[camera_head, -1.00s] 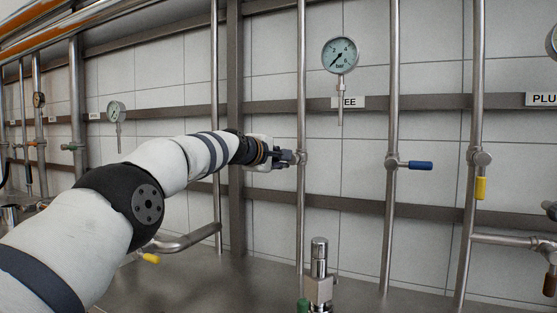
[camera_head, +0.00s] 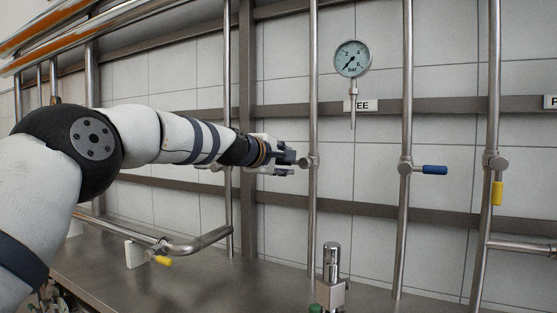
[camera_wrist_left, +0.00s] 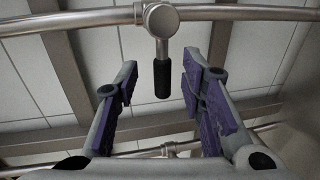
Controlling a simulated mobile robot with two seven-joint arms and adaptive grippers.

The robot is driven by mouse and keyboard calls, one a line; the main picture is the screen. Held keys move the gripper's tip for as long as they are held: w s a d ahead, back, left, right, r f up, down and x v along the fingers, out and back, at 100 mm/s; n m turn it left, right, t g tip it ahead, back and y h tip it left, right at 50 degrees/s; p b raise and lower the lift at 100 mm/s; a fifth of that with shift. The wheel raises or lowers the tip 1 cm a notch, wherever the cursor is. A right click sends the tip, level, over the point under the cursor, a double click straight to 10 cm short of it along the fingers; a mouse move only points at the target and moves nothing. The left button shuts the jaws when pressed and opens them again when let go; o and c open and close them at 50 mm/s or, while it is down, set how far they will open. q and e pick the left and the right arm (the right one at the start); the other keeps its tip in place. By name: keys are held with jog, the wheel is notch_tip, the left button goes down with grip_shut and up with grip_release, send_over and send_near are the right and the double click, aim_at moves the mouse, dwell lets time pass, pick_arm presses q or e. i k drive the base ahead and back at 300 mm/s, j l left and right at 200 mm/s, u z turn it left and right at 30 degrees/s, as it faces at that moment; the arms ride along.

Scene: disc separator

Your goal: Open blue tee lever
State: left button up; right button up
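The blue lever (camera_head: 434,170) sticks out level to the right from a valve on an upright pipe (camera_head: 404,215), right of the sign reading "TEE" (camera_head: 362,105). In the left wrist view the fingers (camera_wrist_left: 162,100) are open, with purple pads. A lever with a black grip (camera_wrist_left: 162,78) shows between them, at right angles to its pipe. My right gripper is out of view.
A pressure gauge (camera_head: 352,59) hangs above the sign. A yellow lever (camera_head: 497,193) hangs down on the far-right pipe. A steel fitting (camera_head: 331,270) stands below on the steel surface (camera_head: 240,285). The wall between the middle pipes is clear at lever height.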

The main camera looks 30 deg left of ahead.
aim_at(405, 168)
jog(key=k, duration=1)
